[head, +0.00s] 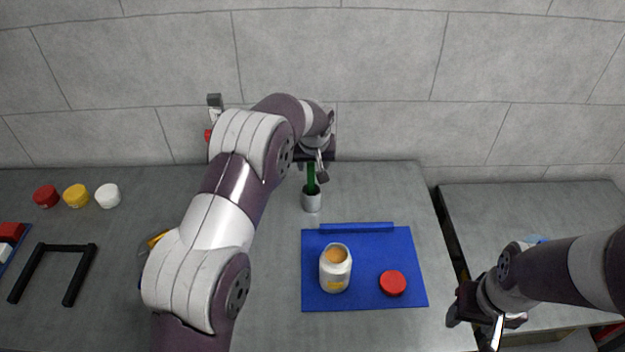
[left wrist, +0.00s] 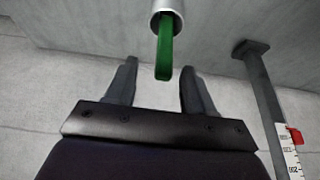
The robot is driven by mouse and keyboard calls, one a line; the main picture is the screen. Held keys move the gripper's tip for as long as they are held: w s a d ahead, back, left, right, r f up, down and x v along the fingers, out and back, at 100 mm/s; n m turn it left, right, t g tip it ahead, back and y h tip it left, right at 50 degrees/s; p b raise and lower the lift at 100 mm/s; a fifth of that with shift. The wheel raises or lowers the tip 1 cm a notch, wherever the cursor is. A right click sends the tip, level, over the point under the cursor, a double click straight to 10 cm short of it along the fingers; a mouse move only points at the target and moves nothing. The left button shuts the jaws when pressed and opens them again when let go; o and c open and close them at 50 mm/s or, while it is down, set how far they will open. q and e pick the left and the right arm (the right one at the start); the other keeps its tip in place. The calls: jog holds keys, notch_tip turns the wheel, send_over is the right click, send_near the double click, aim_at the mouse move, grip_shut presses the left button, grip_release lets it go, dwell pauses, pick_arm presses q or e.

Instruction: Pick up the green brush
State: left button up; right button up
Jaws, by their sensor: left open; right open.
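The green brush (head: 311,178) stands upright in a small grey-white cup (head: 311,201) behind the blue mat. In the left wrist view the green handle (left wrist: 164,50) sticks out of the cup (left wrist: 167,10), and its end lies just between the tips of my open left gripper (left wrist: 156,78). The fingers stand on both sides of it, with a visible gap to each. In the head view my left gripper (head: 318,172) is at the top of the brush and partly hides it. My right gripper (head: 472,322) is open and empty at the lower right, far from the brush.
A blue mat (head: 365,295) holds an open jar (head: 335,268), a red lid (head: 392,283) and a blue bar (head: 356,228). Red, yellow and white lidded pots (head: 76,196) and a black frame (head: 52,248) are at left. A post with a scale (left wrist: 290,150) stands near the gripper.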

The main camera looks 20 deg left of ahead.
aim_at(311, 171)
pick_arm(q)
jog(key=x, duration=0.1)
jog(key=p+x, duration=0.1)
jog(key=x, duration=0.1)
jog(key=p+x, duration=0.1)
jog(key=x, duration=0.1)
jog(key=shift+a, duration=0.4)
jog(key=shift+w+d+f, duration=0.1)
jog(key=shift+w+f, duration=0.2)
jog(key=shift+f, duration=0.15)
jog(key=shift+s, duration=0.1)
jog(key=c, duration=0.8)
grip_shut()
